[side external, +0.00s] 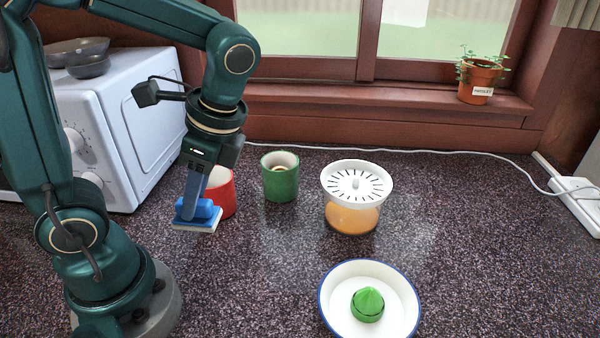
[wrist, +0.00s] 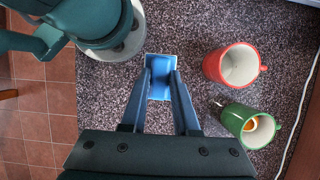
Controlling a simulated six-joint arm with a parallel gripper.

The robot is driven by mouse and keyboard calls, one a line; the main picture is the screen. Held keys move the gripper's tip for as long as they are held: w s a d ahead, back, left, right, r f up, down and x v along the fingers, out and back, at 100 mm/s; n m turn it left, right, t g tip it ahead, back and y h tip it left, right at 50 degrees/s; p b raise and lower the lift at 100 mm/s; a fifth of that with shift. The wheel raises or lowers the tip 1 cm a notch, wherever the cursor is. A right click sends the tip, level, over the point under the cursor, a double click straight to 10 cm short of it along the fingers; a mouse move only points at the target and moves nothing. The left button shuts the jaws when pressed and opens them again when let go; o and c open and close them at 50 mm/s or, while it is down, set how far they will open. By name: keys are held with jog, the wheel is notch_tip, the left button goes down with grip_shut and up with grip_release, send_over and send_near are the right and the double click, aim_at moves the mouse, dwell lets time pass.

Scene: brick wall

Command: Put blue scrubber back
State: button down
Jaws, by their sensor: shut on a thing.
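The blue scrubber (side external: 199,214) has a blue body and a pale pad underneath. It also shows in the wrist view (wrist: 160,88), between the fingertips. My gripper (side external: 195,200) points down and is shut on the scrubber. Both fingers show in the wrist view (wrist: 160,80), one at each side of it. The scrubber is at or just above the dark speckled counter (side external: 270,290); I cannot tell if it touches. It is in front of the red mug (side external: 222,190), which it and my gripper partly hide in the side view.
A green mug (side external: 280,180) with something inside stands right of the red mug. A juicer (side external: 353,205) with orange liquid and a white bowl (side external: 340,325) holding a green cone (side external: 367,304) stand further right. A white microwave (side external: 125,120) is behind my arm. The front counter middle is clear.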

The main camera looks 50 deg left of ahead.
jog(key=d+f, duration=0.2)
jog(key=d, duration=0.1)
jog(key=d+f, duration=0.2)
jog(key=d, duration=0.2)
jog(key=s+d+f, duration=0.1)
jog(key=d+f, duration=0.1)
jog(key=d, duration=0.1)
jog(key=shift+s+d+f, duration=0.1)
jog(key=shift+d+f, duration=0.1)
jog(key=shift+f, duration=2)
jog(key=shift+f, duration=0.15)
jog(key=c, duration=0.7)
grip_release()
jog(key=shift+o, duration=0.2)
jog(key=v, duration=1.2)
jog(key=a+r+n+t+h, duration=0.2)
jog(key=a+n+t+h, duration=0.1)
jog(key=a+n+t, duration=0.5)
jog(key=shift+a+r+n+t, duration=0.3)
jog(key=shift+a+n, duration=0.2)
jog(key=shift+a, duration=0.05)
